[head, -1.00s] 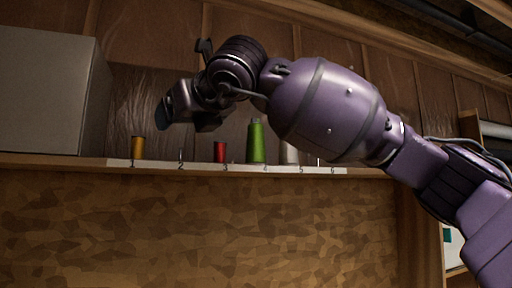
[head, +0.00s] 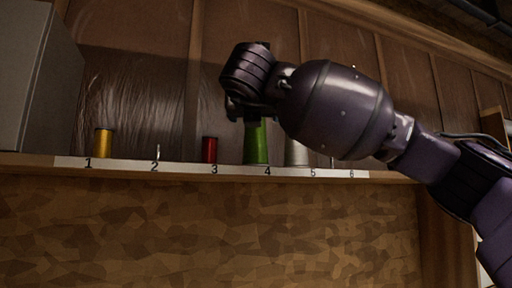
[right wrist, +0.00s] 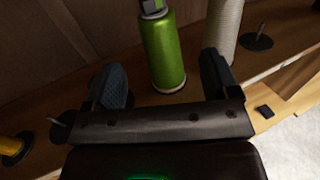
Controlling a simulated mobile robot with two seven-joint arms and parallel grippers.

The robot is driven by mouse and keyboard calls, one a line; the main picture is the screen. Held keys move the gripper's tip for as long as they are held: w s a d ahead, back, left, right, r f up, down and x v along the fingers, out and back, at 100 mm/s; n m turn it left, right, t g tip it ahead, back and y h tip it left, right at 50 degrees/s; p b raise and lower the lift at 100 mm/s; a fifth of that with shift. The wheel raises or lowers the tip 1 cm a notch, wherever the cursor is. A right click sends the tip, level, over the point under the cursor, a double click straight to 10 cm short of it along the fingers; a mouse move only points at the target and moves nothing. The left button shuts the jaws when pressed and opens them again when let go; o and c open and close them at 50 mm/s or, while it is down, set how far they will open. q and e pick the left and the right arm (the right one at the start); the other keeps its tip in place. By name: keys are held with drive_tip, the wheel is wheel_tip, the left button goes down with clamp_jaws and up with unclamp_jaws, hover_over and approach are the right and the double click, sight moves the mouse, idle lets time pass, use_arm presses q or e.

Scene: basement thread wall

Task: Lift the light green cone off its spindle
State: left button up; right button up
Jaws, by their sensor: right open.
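The light green cone (head: 257,144) stands upright on the shelf at number 4, its top hidden by my right arm in the head view. In the right wrist view the cone (right wrist: 163,50) stands between and beyond the two fingers, with visible space to either side. My right gripper (right wrist: 163,80) is open and empty. In the head view the right gripper (head: 243,108) is at the cone's upper part, mostly hidden by its own wrist. The cone's spindle is mostly hidden. My left gripper is not in view.
On the shelf (head: 210,170), a yellow spool (head: 103,143) is at 1, a bare spindle (head: 157,152) at 2, a red spool (head: 209,150) at 3 and a pale cone (head: 297,153) at 5. Another bare spindle (right wrist: 257,38) is at 6. A grey box (head: 28,85) stands left.

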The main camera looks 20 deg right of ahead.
drive_tip(key=x, duration=0.2)
drive_tip(key=p+x, duration=0.1)
drive_tip(key=x, duration=0.2)
drive_tip(key=r+p+x, duration=0.1)
drive_tip(key=x, duration=0.2)
drive_tip(key=shift+a, duration=0.1)
drive_tip(key=shift+w+f+p, duration=0.15)
drive_tip(key=shift+w+p, duration=0.25)
drive_tip(key=shift+w, duration=0.3)
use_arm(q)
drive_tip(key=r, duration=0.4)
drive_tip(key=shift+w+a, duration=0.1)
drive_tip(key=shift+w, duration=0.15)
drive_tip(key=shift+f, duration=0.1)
use_arm(e)
drive_tip(key=shift+c, duration=1.3)
drive_tip(key=c, duration=1.1)
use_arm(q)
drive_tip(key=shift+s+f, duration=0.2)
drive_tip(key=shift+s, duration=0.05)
use_arm(e)
drive_tip(key=shift+o, duration=0.2)
